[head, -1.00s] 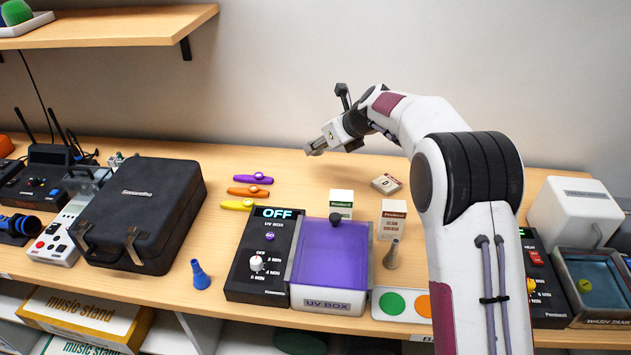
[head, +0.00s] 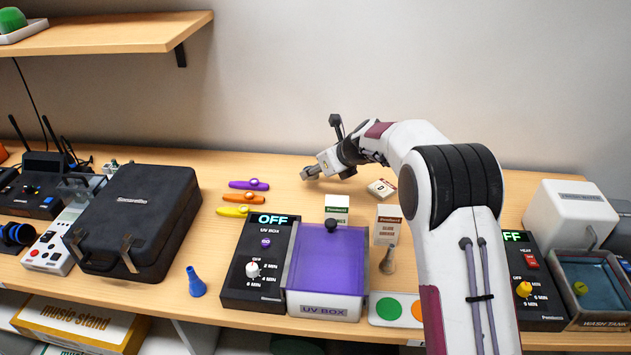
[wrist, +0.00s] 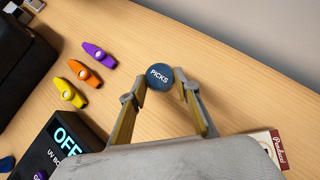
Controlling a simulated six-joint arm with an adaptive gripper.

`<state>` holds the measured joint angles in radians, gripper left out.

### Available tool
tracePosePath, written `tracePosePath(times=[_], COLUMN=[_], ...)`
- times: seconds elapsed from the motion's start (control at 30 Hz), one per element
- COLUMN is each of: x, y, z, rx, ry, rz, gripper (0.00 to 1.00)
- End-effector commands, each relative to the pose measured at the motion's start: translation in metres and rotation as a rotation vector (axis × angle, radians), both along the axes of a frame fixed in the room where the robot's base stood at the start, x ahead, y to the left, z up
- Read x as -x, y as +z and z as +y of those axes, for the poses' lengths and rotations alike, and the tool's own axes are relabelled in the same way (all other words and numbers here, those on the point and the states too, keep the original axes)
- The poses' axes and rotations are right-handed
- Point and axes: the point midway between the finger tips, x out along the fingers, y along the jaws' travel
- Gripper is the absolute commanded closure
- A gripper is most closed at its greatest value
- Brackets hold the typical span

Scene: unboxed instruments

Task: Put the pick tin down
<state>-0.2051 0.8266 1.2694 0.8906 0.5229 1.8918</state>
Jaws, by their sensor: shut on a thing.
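The pick tin (wrist: 160,76) is a small round dark-blue tin with "PICKS" on its lid. In the wrist view it sits between the fingertips of my gripper (wrist: 165,88), which is shut on it. In the head view my gripper (head: 307,174) is low over the back of the wooden table (head: 290,196), right of the kazoos. The tin cannot be made out there. I cannot tell whether its underside touches the table.
Purple (head: 249,185), orange (head: 244,198) and yellow (head: 233,211) kazoos lie to the left. The UV box (head: 327,270) stands in front, with a small green-and-white box (head: 337,206) behind it. Bare table surrounds the gripper.

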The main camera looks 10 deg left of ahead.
Motion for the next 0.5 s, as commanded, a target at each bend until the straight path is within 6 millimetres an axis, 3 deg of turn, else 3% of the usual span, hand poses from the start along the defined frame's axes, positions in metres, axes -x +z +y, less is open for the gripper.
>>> tracePosePath(times=[0.27, 0.5], x=[0.0, 0.0], y=[-0.001, -0.022], z=[0.0, 0.0], rx=[0.0, 0.001], ry=[0.0, 0.0], rz=[0.0, 0.003], gripper=[0.9, 0.9])
